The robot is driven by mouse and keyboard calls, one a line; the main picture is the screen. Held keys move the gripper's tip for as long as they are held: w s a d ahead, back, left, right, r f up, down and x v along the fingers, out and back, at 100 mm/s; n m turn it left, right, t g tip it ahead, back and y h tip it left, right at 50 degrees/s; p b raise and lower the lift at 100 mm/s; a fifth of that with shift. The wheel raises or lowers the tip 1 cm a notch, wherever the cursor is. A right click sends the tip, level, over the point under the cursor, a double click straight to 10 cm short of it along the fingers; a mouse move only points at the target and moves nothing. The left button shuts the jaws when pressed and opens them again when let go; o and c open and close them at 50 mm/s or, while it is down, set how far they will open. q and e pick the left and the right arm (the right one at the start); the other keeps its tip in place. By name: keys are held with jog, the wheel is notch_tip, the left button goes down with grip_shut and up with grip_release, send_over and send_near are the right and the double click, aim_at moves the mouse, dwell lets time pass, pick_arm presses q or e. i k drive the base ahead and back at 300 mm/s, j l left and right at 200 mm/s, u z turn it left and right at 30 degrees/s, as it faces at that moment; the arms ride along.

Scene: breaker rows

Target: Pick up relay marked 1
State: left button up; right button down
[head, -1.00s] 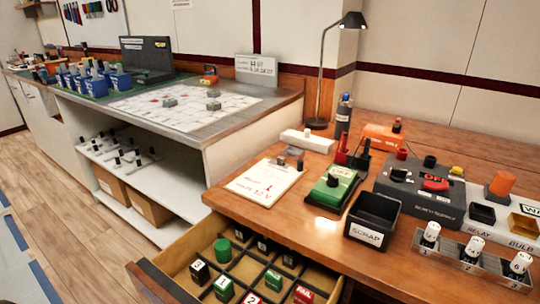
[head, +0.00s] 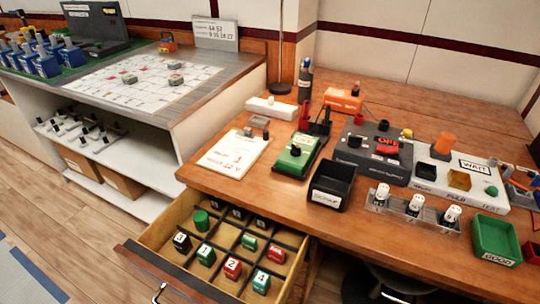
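The open drawer (head: 137,252) under the wooden desk holds several small relay blocks in its compartments. A green block (head: 206,256) in the front row seems to carry a 1 on its white label, though the mark is small. To its left is a black block (head: 182,242) with a white label I cannot read. To its right are a red block marked 2 (head: 232,268) and a green block marked 4 (head: 261,282). Behind are a red block (head: 275,255), a green block (head: 249,242), a green cylinder (head: 201,220) and several black blocks. Neither gripper is in view.
The desk (head: 225,188) holds a clipboard (head: 233,152), a green device (head: 299,156), a black bin (head: 331,185), a grey bench supply (head: 372,150), a rack of white-topped parts (head: 414,210) and a green tray (head: 495,240). A dark round seat (head: 362,286) stands below.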

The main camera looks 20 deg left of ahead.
aim_at(206, 254)
jog(key=j+u, duration=0.1)
jog(key=u, duration=0.35)
jog(key=k+j+u, duration=0.1)
jog(key=u, duration=0.35)
jog(key=j+u, duration=0.15)
jog(key=u, duration=0.3)
jog(key=k+j, duration=0.05)
